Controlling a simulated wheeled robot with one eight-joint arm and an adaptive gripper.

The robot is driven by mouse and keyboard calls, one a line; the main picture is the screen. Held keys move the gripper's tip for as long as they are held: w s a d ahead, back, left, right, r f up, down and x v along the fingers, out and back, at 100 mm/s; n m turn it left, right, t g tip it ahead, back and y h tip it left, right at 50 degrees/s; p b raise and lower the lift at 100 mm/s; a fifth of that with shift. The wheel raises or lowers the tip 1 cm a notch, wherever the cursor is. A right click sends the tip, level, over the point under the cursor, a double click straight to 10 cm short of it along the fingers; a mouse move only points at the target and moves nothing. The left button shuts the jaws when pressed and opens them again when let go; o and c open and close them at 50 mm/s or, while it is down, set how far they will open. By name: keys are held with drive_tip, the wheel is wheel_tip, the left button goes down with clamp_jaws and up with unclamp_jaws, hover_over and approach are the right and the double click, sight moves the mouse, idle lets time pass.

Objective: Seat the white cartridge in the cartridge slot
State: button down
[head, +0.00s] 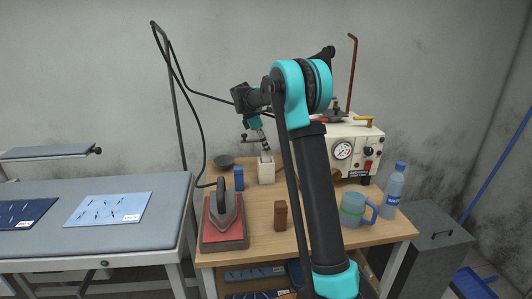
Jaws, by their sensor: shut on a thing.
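The white cartridge (266,172) is a pale, upright block towards the back of the wooden table. My gripper (265,150) points down at its top and is shut on it. The fingertips are small here and partly merge with the block's upper edge. I cannot tell whether the block's lower end touches the table or is just above it. I cannot make out the cartridge slot for certain. My own arm hides part of the table and of the machine to the right.
A blue block (239,179) stands just left of the cartridge, and a dark round dish (224,162) lies behind. An iron (225,212), a brown block (280,216), a mug (353,209) and a bottle (395,186) stand nearer. The cream machine (365,139) with a gauge is at back right.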

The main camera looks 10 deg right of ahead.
drive_tip(key=shift+f, duration=1.4)
drive_tip(key=c, duration=1.1)
unclamp_jaws()
drive_tip(key=shift+f, duration=0.1)
drive_tip(key=shift+o, duration=0.2)
drive_tip(key=v, duration=1.2)
drive_tip(key=shift+s, duration=0.1)
